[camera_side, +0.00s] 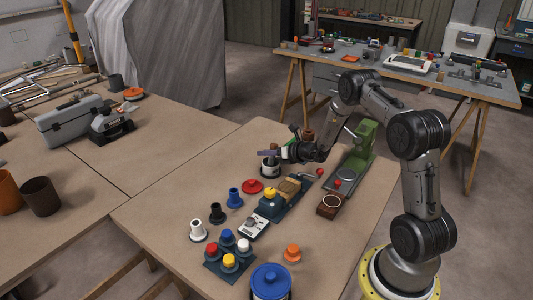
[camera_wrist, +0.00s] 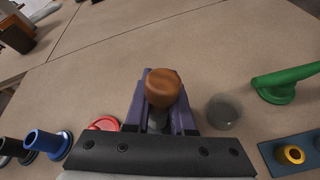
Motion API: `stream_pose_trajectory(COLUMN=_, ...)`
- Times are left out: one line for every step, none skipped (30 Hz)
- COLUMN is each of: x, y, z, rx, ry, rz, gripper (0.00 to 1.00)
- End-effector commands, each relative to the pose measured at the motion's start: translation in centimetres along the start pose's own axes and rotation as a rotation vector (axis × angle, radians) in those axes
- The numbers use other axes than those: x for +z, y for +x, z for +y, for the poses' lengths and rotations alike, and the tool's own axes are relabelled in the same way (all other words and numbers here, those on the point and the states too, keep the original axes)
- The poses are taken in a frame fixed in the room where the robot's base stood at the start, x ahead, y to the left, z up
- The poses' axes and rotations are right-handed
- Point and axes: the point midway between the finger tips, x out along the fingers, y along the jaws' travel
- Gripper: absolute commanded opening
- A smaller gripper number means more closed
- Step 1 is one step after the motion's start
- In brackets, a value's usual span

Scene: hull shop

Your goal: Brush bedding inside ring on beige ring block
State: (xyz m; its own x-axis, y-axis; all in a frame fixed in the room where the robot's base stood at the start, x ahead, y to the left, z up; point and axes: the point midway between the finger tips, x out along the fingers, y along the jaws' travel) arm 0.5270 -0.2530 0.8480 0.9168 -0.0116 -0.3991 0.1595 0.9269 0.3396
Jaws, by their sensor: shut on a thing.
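My gripper (camera_wrist: 160,118) has purple fingers in the wrist view, shut on a brown rounded handle (camera_wrist: 163,88). I take this to be the brush; its bristles are hidden. In the side view my gripper (camera_side: 290,151) is above the table, and a brown knob (camera_side: 307,134) shows just above it. A pale pot with a dark band (camera_side: 270,170) stands below and left of the gripper. A dark blue block with a beige top part (camera_side: 289,187) lies nearer the camera, apart from the gripper. It may be the beige ring block; its ring is too small to make out.
A red disc (camera_side: 252,186), blue flanged piece (camera_side: 235,198) and yellow knob (camera_side: 269,194) stand nearby. A green press-like stand (camera_side: 362,146) and brown box (camera_side: 330,206) are to the right. A blue-lidded tub (camera_side: 271,280) stands at the front.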

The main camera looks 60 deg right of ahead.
Motion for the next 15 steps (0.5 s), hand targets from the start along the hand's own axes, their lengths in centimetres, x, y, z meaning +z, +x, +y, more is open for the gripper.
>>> stream_pose_trajectory(x=0.3, y=-0.1, z=0.1, rx=0.000, ry=-0.001, rz=-0.001, gripper=0.00)
stream_pose_trajectory(x=0.5, y=-0.2, z=0.2, rx=0.001, ry=-0.001, rz=-0.002, gripper=0.00)
stream_pose_trajectory(x=0.8, y=-0.3, z=0.3, rx=0.001, ry=-0.001, rz=-0.002, gripper=0.00)
stream_pose_trajectory(x=0.9, y=-0.4, z=0.4, rx=0.001, ry=-0.001, rz=-0.002, gripper=0.00)
stream_pose_trajectory(x=1.1, y=-0.5, z=0.4, rx=0.001, ry=-0.001, rz=-0.002, gripper=0.00)
stream_pose_trajectory(x=1.4, y=-0.6, z=0.5, rx=0.001, ry=-0.001, rz=-0.002, gripper=0.00)
stream_pose_trajectory(x=1.6, y=-0.7, z=0.6, rx=0.001, ry=-0.001, rz=-0.002, gripper=0.00)
stream_pose_trajectory(x=1.8, y=-0.8, z=0.7, rx=0.000, ry=-0.002, rz=-0.002, gripper=0.00)
stream_pose_trajectory(x=2.0, y=-0.9, z=0.8, rx=0.000, ry=-0.001, rz=-0.002, gripper=0.00)
stream_pose_trajectory(x=2.2, y=-1.0, z=0.8, rx=0.000, ry=-0.001, rz=-0.002, gripper=0.00)
stream_pose_trajectory(x=2.4, y=-1.1, z=0.9, rx=0.000, ry=-0.001, rz=-0.002, gripper=0.00)
stream_pose_trajectory(x=2.7, y=-1.2, z=1.0, rx=0.000, ry=-0.001, rz=-0.003, gripper=0.00)
stream_pose_trajectory(x=2.9, y=-1.3, z=1.1, rx=0.001, ry=-0.001, rz=-0.004, gripper=0.00)
stream_pose_trajectory(x=3.1, y=-1.4, z=1.2, rx=0.001, ry=-0.002, rz=-0.004, gripper=0.00)
stream_pose_trajectory(x=3.3, y=-1.5, z=1.3, rx=0.001, ry=-0.003, rz=-0.004, gripper=0.00)
